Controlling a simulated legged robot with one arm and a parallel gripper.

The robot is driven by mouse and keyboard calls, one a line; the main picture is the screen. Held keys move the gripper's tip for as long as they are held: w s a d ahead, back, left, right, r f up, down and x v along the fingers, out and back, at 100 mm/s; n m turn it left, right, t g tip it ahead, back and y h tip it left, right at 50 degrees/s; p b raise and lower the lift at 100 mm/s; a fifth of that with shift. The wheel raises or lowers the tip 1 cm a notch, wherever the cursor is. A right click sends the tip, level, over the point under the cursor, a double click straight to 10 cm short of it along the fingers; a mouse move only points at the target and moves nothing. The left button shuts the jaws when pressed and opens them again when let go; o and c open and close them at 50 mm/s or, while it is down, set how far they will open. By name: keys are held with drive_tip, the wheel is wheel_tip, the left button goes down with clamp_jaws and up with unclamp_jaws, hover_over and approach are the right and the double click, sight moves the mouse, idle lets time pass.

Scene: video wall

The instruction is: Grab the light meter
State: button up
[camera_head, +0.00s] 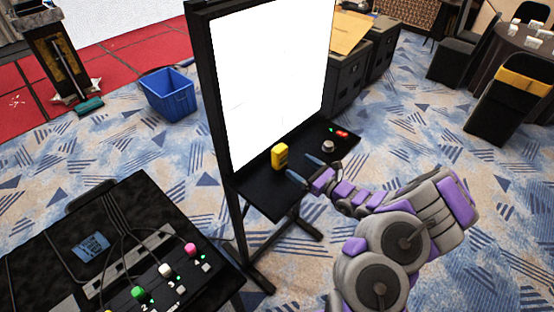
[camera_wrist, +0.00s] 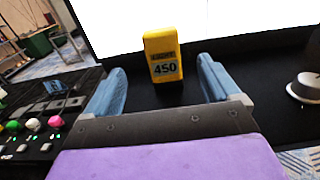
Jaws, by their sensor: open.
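The light meter is a small yellow upright block on the black shelf below the white screen. In the head view the light meter (camera_head: 280,156) stands toward the shelf's left part. In the wrist view the light meter (camera_wrist: 163,55) shows a label reading 450 and stands ahead of and between my fingers. My gripper (camera_wrist: 163,82) is open, with blue fingers spread to either side and nothing held. In the head view my gripper (camera_head: 305,168) reaches over the shelf from the right, just short of the light meter.
The black shelf (camera_head: 262,190) also holds a grey knob-like object (camera_head: 328,147) and small red and green items (camera_head: 341,133) to the right. The white screen (camera_head: 270,75) rises directly behind. A black table (camera_head: 50,210) with cables and coloured buttons stands at the left.

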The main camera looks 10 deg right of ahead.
sight(285, 153)
drive_tip(key=w, duration=0.2)
drive_tip(key=w+a, duration=0.1)
drive_tip(key=w, duration=0.1)
drive_tip(key=w+a, duration=0.1)
drive_tip(key=shift+w+a+f+b, duration=0.1)
drive_tip(key=shift+w+a+b, duration=0.05)
drive_tip(key=shift+w+b, duration=0.25)
drive_tip(key=shift+w+a, duration=0.35)
drive_tip(key=shift+a, duration=0.2)
drive_tip(key=w+a, duration=0.1)
drive_tip(key=a, duration=0.1)
drive_tip(key=w+a+b, duration=0.1)
drive_tip(key=w, duration=0.1)
drive_tip(key=shift+a, duration=0.4)
drive_tip(key=shift+w, duration=0.3)
drive_tip(key=shift+d+r, duration=0.2)
drive_tip(key=shift+d, duration=0.1)
drive_tip(key=shift+a, duration=0.3)
drive_tip(key=c, duration=0.7)
drive_tip(key=shift+d, duration=0.15)
drive_tip(key=c, duration=0.5)
drive_tip(key=shift+c, duration=0.3)
